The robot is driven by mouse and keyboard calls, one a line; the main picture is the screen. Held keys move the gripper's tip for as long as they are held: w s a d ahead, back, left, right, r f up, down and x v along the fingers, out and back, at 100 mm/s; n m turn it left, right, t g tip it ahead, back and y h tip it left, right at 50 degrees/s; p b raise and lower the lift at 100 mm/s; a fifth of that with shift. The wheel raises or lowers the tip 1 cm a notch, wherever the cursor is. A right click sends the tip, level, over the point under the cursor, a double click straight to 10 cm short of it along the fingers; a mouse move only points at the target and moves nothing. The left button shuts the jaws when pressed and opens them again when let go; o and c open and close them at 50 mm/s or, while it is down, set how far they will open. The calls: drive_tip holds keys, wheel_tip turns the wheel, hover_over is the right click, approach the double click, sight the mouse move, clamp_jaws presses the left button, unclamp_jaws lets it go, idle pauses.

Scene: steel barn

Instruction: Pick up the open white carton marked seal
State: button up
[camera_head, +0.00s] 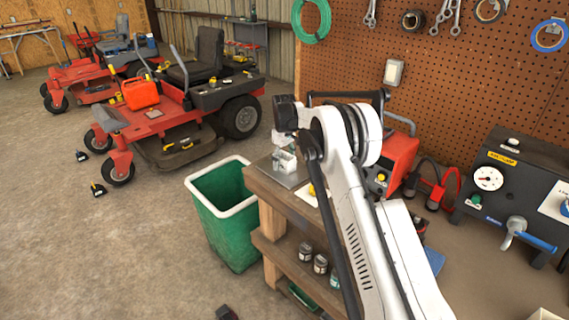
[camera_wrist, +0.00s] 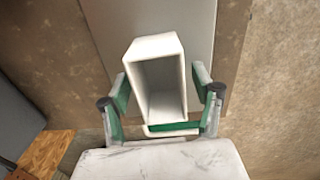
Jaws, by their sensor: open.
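The open white carton (camera_wrist: 158,50) stands between the fingers of my gripper (camera_wrist: 160,96) in the wrist view, with its open top facing the camera and its hollow inside visible. The green-padded fingers are apart, one on each side of the carton, with a visible gap at the left and a narrow one at the right. In the head view a small white carton (camera_head: 284,161) sits at the far left end of the workbench, below my arm's end. I cannot read any marking on it. My fingers are not clear in the head view.
The carton is over a grey plate (camera_wrist: 200,25) on the wooden bench (camera_head: 262,184). A green bin (camera_head: 222,232) stands on the floor beside the bench. A red machine (camera_head: 402,160) and a dark gauge box (camera_head: 515,190) stand farther right, before the pegboard (camera_head: 470,80).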

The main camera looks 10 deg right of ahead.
drive_tip(key=shift+a+f, duration=0.1)
drive_tip(key=shift+f, duration=0.35)
drive_tip(key=c, duration=1)
drive_tip(key=shift+r, duration=0.1)
drive_tip(key=shift+c, duration=0.2)
